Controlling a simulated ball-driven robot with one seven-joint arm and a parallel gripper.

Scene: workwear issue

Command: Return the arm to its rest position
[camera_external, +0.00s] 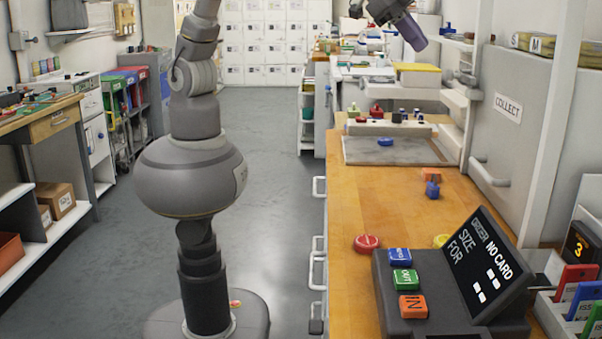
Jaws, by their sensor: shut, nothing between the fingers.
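My arm rises at the left of the counter and leaves the picture at the top. Its far end comes back in at the top edge, above the back part of the counter, with a purple-tipped cylindrical part angled down to the right. My gripper (356,9) appears as a small dark shape beside it, partly cut off by the top edge. It is shut and holds nothing. It is high up and apart from the things on the counter. Its fingers are too small to make out well.
The wooden counter (352,235) carries a console with coloured buttons (405,280), a red piece (366,243), a blue piece (432,189) and a grey board (360,152). A yellow-lidded box (418,75) stands farther back.

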